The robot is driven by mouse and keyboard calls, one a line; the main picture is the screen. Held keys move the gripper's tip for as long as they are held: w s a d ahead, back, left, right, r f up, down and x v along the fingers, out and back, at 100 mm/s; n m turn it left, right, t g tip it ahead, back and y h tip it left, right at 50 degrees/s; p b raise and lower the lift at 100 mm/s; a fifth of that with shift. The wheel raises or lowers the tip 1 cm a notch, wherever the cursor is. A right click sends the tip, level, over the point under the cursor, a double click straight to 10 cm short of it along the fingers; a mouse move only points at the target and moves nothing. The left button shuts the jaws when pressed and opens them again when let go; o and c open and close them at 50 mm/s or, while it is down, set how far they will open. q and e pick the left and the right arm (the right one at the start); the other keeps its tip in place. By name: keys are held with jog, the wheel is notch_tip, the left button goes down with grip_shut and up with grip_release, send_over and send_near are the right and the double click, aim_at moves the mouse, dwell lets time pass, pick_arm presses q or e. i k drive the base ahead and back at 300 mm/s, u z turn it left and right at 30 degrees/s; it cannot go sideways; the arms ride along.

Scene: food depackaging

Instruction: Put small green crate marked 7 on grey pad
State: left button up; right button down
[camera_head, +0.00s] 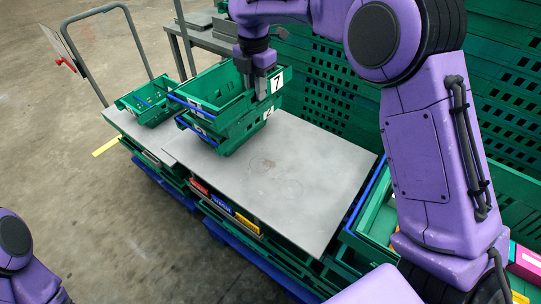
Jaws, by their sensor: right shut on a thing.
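The small green crate marked 7 (213,84) has a white label with the number on its right side and blue bars at its left end. My right gripper (261,90) points down and is shut on the crate's near right rim, beside the label. The crate is directly over another small green crate (232,138), whose white label is partly readable. I cannot tell whether the two touch. The lower crate is at the far left part of a large flat grey surface (310,180), which looks like the grey pad. My left gripper is out of frame.
Another small green crate (146,103) stands on a grey top at the left, beside a cart handle (130,28). Stacked green crates form a wall (325,80) behind. The front of the grey surface is clear. My right arm hides much of the right side.

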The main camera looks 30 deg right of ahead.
aim_at(304, 171)
jog(key=u, duration=0.5)
jog(key=k, duration=0.9)
jog(key=z, duration=0.65)
jog(key=i, duration=0.5)
